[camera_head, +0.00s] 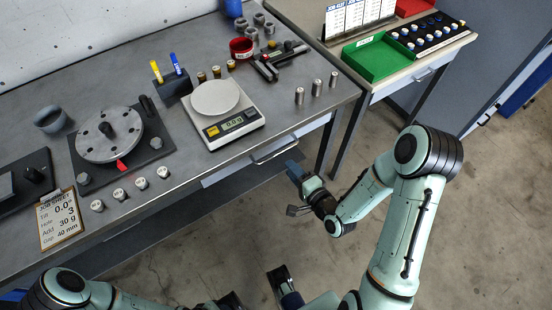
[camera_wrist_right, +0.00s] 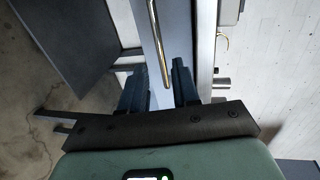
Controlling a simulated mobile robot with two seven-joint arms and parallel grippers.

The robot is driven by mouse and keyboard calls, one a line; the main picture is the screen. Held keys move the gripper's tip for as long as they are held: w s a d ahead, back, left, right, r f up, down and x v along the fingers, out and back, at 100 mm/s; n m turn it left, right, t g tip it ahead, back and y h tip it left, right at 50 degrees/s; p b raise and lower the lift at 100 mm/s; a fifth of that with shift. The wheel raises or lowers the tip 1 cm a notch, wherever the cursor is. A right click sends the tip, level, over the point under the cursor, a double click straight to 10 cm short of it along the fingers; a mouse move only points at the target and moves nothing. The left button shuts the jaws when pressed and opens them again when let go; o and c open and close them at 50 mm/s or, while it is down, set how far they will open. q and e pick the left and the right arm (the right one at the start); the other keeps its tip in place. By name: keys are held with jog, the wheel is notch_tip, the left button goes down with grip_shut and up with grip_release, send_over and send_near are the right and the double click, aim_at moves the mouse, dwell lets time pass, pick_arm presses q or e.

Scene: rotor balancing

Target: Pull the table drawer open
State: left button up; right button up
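The grey table's drawer has a pale front (camera_head: 222,174) under the table's front edge, with a metal bar handle (camera_head: 275,153) below the scale. The drawer looks shut, its front close under the tabletop. My right gripper (camera_head: 293,191) is off the table's front edge, a little below and right of the handle in the head view. In the right wrist view the handle (camera_wrist_right: 158,45) lies ahead, between the lines of the two spread blue fingers (camera_wrist_right: 160,88). Nothing is seen between the fingers. My left gripper (camera_head: 232,302) is partly cut off at the bottom edge.
The tabletop holds a scale (camera_head: 216,98), a rotor on a stand (camera_head: 108,134), weights and a job sheet (camera_head: 59,219). A second table (camera_head: 408,76) with a green tray (camera_head: 376,58) stands at the right. The floor (camera_head: 190,262) before the drawer is clear.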

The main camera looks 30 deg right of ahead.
aim_at(277, 153)
jog(key=shift+b+x, duration=2.15)
jog(key=shift+x, duration=2.6)
pick_arm(q)
jog(key=w+a+f+t, duration=0.1)
jog(key=w+f, duration=0.3)
jog(key=f, duration=0.1)
pick_arm(e)
jog(key=shift+s, duration=0.1)
grip_shut()
